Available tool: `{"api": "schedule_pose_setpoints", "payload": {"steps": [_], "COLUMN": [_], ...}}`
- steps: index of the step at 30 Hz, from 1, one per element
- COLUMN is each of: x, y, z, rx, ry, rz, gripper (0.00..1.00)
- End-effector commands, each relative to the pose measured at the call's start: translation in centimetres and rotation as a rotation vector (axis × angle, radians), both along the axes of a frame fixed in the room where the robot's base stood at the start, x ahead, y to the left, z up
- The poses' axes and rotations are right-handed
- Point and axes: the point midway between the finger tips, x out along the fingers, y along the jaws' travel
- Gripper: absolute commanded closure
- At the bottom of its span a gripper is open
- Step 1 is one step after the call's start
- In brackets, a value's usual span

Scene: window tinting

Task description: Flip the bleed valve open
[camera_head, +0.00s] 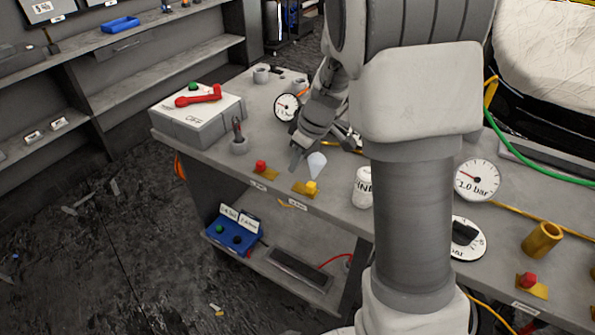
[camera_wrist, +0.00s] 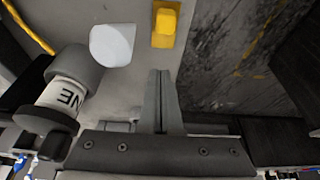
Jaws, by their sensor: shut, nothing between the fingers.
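My gripper (camera_head: 296,164) is shut and empty over the front edge of the workbench, tilted downward. In the wrist view its two fingers (camera_wrist: 163,82) lie together, pointing at a yellow block (camera_wrist: 165,24) with a gap between. The same yellow block (camera_head: 312,187) sits on a brass plate at the bench edge, just right of the gripper. A red block (camera_head: 260,166) on a similar plate stands to its left. Another red block (camera_head: 529,280) is at the far right. No readable label shows which one is the bleed valve.
A pale cone (camera_head: 317,162) stands beside the yellow block, and a labelled white canister (camera_head: 363,188) is to its right. A box with a red lever (camera_head: 198,97) is at the left. Gauges (camera_head: 477,180), a brass cylinder (camera_head: 543,239) and hoses crowd the right.

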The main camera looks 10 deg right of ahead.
Motion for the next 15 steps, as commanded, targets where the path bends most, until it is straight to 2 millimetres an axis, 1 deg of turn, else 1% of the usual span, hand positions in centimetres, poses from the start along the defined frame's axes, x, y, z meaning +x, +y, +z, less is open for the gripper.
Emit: {"api": "schedule_pose_setpoints", "payload": {"steps": [1,6,9,15], "x": [-0.2,-1.0,-1.3,-1.5], "y": [-0.3,-1.0,-1.3,-1.5], "z": [1.5,4.4,5.5,6.2], "rx": [0.001,0.001,0.001,0.0], "ry": [-0.005,-0.002,-0.003,-0.001], "rz": [-0.001,0.0,0.0,0.001], "gripper": [1.0,1.0,1.0,1.0]}}
